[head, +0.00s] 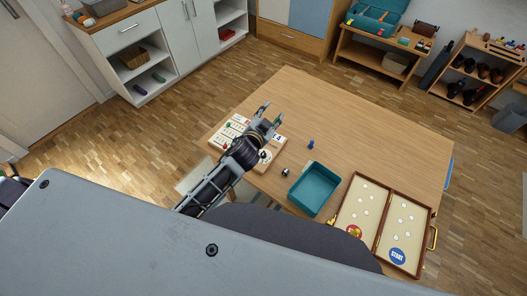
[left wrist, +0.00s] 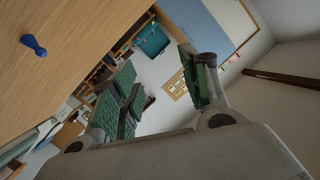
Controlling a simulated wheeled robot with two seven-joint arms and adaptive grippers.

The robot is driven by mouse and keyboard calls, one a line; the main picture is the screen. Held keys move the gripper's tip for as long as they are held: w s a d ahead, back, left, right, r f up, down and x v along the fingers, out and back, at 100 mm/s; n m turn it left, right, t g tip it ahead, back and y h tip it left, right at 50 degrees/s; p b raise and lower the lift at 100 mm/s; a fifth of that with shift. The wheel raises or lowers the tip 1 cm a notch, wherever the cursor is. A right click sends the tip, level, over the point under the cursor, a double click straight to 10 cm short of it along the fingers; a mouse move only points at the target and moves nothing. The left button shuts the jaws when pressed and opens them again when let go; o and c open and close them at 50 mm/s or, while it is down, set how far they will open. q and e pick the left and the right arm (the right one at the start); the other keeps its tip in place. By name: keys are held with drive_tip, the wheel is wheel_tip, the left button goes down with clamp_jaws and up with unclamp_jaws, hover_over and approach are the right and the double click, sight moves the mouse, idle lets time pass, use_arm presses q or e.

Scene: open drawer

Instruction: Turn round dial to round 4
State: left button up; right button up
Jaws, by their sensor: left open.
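A light game board (head: 229,132) with rows of small marks and colored pegs lies at the table's left edge, partly hidden by my left arm. A white round piece (head: 265,157), which looks like the dial, shows beside the arm on the board's right part. Its setting is too small to read. My left gripper (head: 271,112) is open and empty, above the board's far side and apart from the dial. In the left wrist view its fingers (left wrist: 160,68) are spread with nothing between them. My right gripper is not in view.
A blue pawn (head: 311,144) stands on the table (head: 350,120), also in the left wrist view (left wrist: 33,45). A small black-and-white piece (head: 285,172), a teal tray (head: 314,187) and an open game case (head: 384,219) lie nearer me. The table's far part is clear.

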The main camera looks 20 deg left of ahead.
use_arm(q)
drive_tip(key=d+r+m+t+h, duration=0.1)
drive_tip(key=d+r+m+h, duration=1)
drive_tip(key=d+r, duration=0.3)
drive_tip(key=s+d+f+m+g+h, duration=0.1)
drive_tip(key=s+d+m+g+h, duration=0.4)
drive_tip(key=s+d+m+g, duration=0.5)
drive_tip(key=a+f+m+g+y, duration=0.3)
drive_tip(key=f+m+y, duration=0.1)
drive_tip(key=f, duration=0.2)
drive_tip(key=a+f+m+g+y, duration=0.4)
drive_tip(key=f, duration=0.3)
drive_tip(key=w+a+f+y, duration=0.1)
drive_tip(key=a+y, duration=0.3)
drive_tip(key=a, duration=0.5)
drive_tip(key=w+a+f+y+p, duration=0.1)
drive_tip(key=w+a+y, duration=0.3)
drive_tip(key=a, duration=0.5)
drive_tip(key=shift+f+n+t+y, duration=0.3)
drive_tip(key=shift+f+y, duration=0.15)
drive_tip(key=shift+y, duration=0.35)
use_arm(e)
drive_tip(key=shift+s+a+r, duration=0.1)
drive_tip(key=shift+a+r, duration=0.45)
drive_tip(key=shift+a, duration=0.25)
